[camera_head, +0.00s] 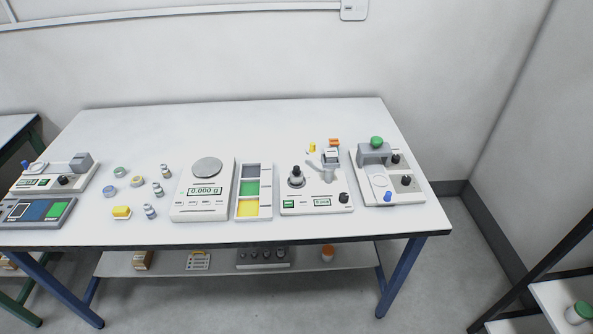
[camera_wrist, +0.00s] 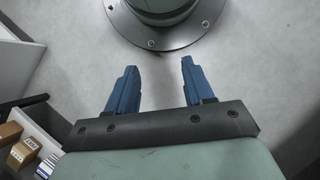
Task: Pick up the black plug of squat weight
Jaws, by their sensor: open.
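A squat grey weight-like piece (camera_head: 296,182) with a black plug-like top (camera_head: 296,170) stands upright on the left part of a white instrument, right of the table's middle, in the head view. It is small there, so I cannot tell how the black part is joined to the grey part. My gripper (camera_wrist: 156,68) shows only in the wrist view. Its two blue fingers are apart with nothing between them, above bare grey floor and far from the table top. The black plug does not show in the wrist view.
Right of the weight are a black knob (camera_head: 344,197) and another instrument (camera_head: 400,198) with a green knob. The table's back strip is clear.

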